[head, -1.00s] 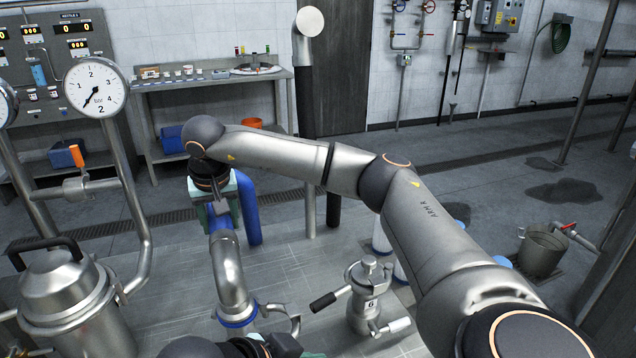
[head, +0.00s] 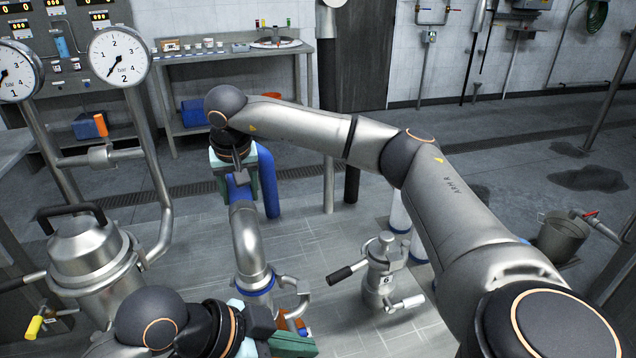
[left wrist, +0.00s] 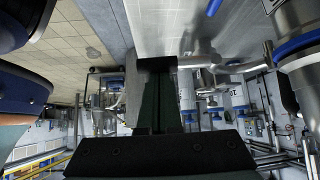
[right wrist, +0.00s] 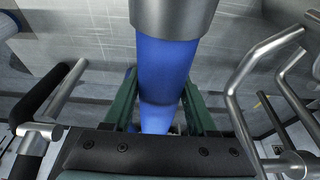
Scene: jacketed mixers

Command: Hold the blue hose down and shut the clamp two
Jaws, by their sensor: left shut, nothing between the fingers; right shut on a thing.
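The blue hose (head: 267,180) stands upright behind my right gripper (head: 238,186) in the head view. In the right wrist view, the right gripper's green fingers are shut around a blue hose section (right wrist: 165,75), with a steel sleeve (right wrist: 172,14) at its end. A steel elbow pipe (head: 248,245) with a blue ring comes down below that gripper. A clamp with a curved steel handle (head: 303,297) sits beside the ring; I read no number on it, and cannot tell whether it is shut. My left gripper (head: 300,344) is shut and empty, just below the ring and clamp in the picture.
A steel fitting marked 6 (head: 381,275) with black and white handles stands right of the clamp. A lidded steel vessel (head: 90,255) and pressure gauge (head: 118,56) are at left. A bucket (head: 562,238) stands at right. Open floor lies behind.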

